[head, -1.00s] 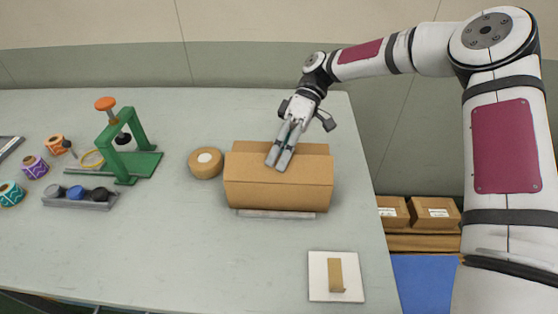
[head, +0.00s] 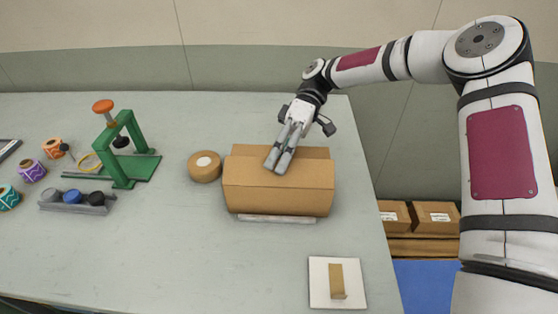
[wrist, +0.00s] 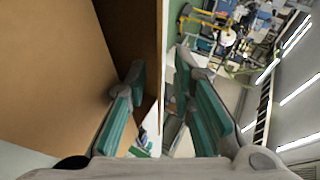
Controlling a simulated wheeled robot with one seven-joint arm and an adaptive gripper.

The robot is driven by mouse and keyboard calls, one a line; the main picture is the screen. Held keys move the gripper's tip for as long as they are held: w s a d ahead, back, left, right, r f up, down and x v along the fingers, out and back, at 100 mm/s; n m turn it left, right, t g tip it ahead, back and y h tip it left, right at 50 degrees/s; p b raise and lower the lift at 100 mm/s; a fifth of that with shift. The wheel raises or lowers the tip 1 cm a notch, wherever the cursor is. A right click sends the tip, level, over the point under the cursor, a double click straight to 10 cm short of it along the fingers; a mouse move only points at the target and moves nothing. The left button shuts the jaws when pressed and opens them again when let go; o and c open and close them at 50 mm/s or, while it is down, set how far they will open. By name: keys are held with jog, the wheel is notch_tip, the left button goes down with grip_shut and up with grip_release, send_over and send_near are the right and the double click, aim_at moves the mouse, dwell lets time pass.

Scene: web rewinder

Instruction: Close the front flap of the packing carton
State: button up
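The brown packing carton (head: 278,200) stands on the grey table, right of its middle. Its front flap (head: 240,172) is the lighter panel above the front wall's crease. It leans up and back, and I cannot tell its exact angle. Another cardboard edge (head: 316,152) shows behind. My gripper (head: 278,162) points down at the carton's top, its fingers overlapping the flap in the head view. In the wrist view my gripper (wrist: 162,72) has its green-padded fingers apart, with a cardboard panel's edge (wrist: 163,40) running up between them. I cannot tell whether either finger touches it.
A tape roll (head: 205,166) sits left of the carton and a grey bar (head: 276,219) lies before it. A white plate with a brown strip (head: 319,290) is at front right. A green press (head: 125,150) and several small rolls are farther left.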

jog(key=v, duration=1.2)
